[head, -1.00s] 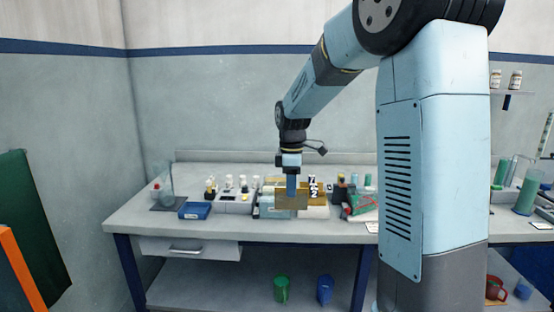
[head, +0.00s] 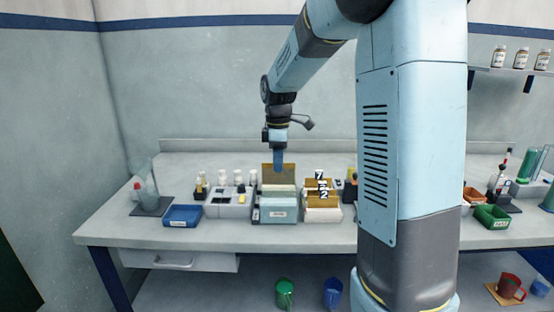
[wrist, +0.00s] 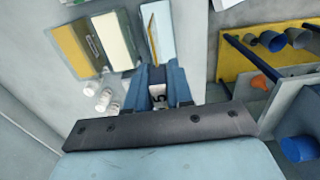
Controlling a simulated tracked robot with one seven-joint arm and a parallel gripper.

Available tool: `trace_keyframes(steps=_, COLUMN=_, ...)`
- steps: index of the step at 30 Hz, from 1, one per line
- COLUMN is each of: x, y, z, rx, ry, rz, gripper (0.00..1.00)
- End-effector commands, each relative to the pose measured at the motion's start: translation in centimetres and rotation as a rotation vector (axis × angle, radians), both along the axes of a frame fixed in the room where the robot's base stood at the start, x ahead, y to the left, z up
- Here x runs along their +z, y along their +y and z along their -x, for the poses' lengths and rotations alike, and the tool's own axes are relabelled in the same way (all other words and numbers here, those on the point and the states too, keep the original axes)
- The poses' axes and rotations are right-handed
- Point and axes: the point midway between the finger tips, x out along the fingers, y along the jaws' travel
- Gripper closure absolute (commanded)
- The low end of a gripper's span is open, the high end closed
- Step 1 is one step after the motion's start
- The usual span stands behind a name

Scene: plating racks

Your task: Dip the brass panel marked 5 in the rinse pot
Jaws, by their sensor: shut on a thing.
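My gripper (head: 278,170) is shut on a brass panel (head: 271,176), which hangs over the row of small pots. A light blue pot (head: 277,214) with a label stands in front, with a cream pot (head: 280,190) behind it. The panel's lower edge is close to the cream pot's top; I cannot tell if it is inside any pot. In the wrist view, a pale tag marked like a 5 (wrist: 157,98) sits between my fingers. A yellow pot (wrist: 70,48) shows beyond the cream one there. I cannot read which pot is the rinse pot.
A rack (head: 322,216) with brass panels tagged 7 and 2 stands just right of the pots. A grey block (head: 227,206) with white-capped bottles and a blue tray (head: 182,216) are to the left. The bench front (head: 240,240) is clear.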

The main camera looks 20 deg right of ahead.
Motion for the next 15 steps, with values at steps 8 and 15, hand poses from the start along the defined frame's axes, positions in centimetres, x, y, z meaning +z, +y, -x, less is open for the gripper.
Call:
trace_keyframes(steps=8, x=-0.08, y=-0.03, z=-0.01, rx=0.000, ry=0.000, rz=-0.001, gripper=1.00)
trace_keyframes(steps=15, x=-0.71, y=0.00, z=-0.01, rx=0.001, ry=0.000, rz=0.000, gripper=1.00)
